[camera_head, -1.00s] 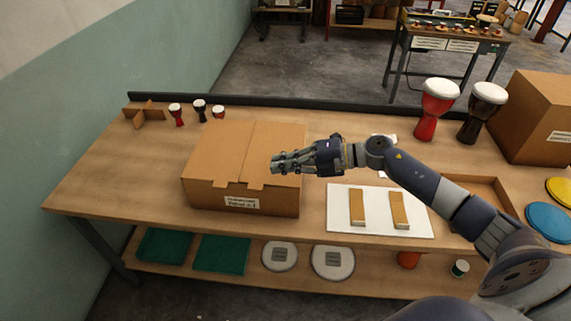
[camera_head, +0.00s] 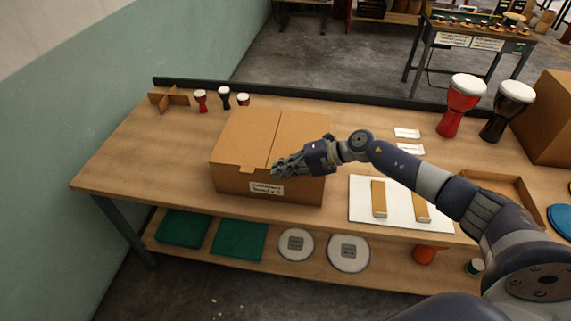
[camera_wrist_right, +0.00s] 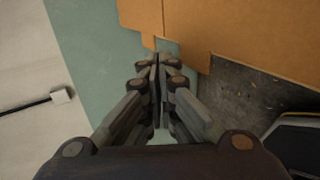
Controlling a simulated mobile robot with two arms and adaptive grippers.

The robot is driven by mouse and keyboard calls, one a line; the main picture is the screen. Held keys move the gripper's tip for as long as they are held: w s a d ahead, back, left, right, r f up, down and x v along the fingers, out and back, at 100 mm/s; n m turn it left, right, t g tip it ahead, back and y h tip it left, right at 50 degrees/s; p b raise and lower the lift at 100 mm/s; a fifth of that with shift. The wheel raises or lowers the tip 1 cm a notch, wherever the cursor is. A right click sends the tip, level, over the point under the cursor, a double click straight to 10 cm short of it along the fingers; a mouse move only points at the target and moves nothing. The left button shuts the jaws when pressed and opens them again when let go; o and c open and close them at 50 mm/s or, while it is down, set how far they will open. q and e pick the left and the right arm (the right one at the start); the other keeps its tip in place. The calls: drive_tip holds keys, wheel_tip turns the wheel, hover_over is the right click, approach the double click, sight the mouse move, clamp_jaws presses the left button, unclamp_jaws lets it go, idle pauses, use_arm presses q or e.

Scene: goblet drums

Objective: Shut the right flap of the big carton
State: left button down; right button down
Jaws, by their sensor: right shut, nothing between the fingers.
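The big carton (camera_head: 232,178) stands on the table with a white label on its front. Its left flap (camera_head: 246,133) lies down over the top. Its right flap (camera_head: 298,130) also looks flat, meeting the left one at a narrow seam. My right gripper (camera_head: 276,172) is shut and empty, over the front part of the right flap; I cannot tell whether it touches. It hides that flap's front edge. In the wrist view the shut fingers (camera_wrist_right: 160,62) point toward the seam, with the carton's brown flap panel (camera_wrist_right: 240,35) beyond. My left gripper is out of view.
A white board with two wooden strips (camera_head: 379,198) lies right of the carton. Small drums (camera_head: 201,100) and a cardboard divider (camera_head: 168,98) stand behind left. Two bigger drums (camera_head: 461,104) and another carton (camera_head: 548,120) stand at the right. Bare table (camera_head: 130,165) lies left.

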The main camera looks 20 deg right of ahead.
drive_tip(key=shift+w+a+f, duration=0.1)
drive_tip(key=shift+f, duration=0.55)
